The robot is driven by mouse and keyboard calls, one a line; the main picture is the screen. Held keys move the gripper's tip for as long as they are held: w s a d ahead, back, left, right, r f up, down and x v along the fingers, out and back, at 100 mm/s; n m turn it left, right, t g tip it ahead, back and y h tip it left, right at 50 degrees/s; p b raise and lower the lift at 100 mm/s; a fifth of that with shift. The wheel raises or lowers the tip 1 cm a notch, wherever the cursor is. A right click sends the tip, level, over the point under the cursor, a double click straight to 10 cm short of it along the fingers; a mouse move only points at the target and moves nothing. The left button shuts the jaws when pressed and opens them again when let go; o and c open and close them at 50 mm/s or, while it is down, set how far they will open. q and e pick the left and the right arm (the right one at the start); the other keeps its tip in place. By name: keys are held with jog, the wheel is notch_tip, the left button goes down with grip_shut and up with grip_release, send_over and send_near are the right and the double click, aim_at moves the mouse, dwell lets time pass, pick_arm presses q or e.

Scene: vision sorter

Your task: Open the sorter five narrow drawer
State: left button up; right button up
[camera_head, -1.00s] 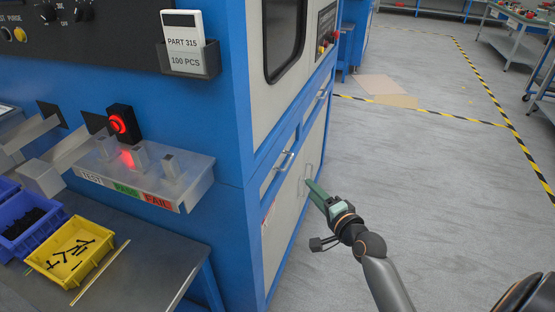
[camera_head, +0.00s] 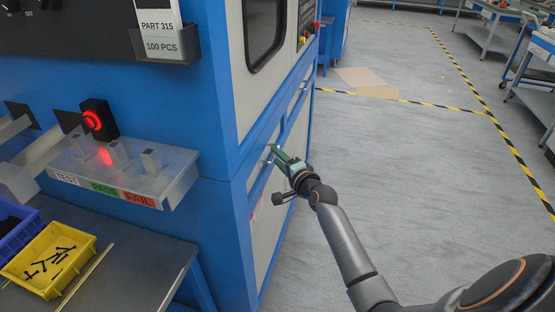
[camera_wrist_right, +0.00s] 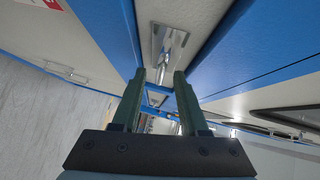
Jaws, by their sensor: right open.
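The sorter (camera_head: 215,215) is a blue and pale grey cabinet. The narrow drawer (camera_head: 257,172) is a slim pale panel on its right side, below the window, with a metal bar handle. In the right wrist view, the drawer handle (camera_wrist_right: 168,45) lies just beyond the fingertips, roughly in line with the gap between them. My right gripper (camera_head: 272,154), with green fingers, is at the handle; it also shows in the right wrist view (camera_wrist_right: 160,76). Its fingers are apart with nothing clearly between them. The head view does not settle contact. My left gripper is not in view.
A blue bin (camera_head: 16,232) and a yellow bin (camera_head: 47,262) of black parts stand on the grey bench (camera_head: 140,268) at left. A clear ledge (camera_head: 150,180) juts from the sorter's front. Open grey floor (camera_head: 400,180) lies to the right.

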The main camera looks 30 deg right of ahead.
jog(key=shift+w, duration=0.45)
grip_shut()
jog(key=shift+f, duration=0.1)
dwell(1.1)
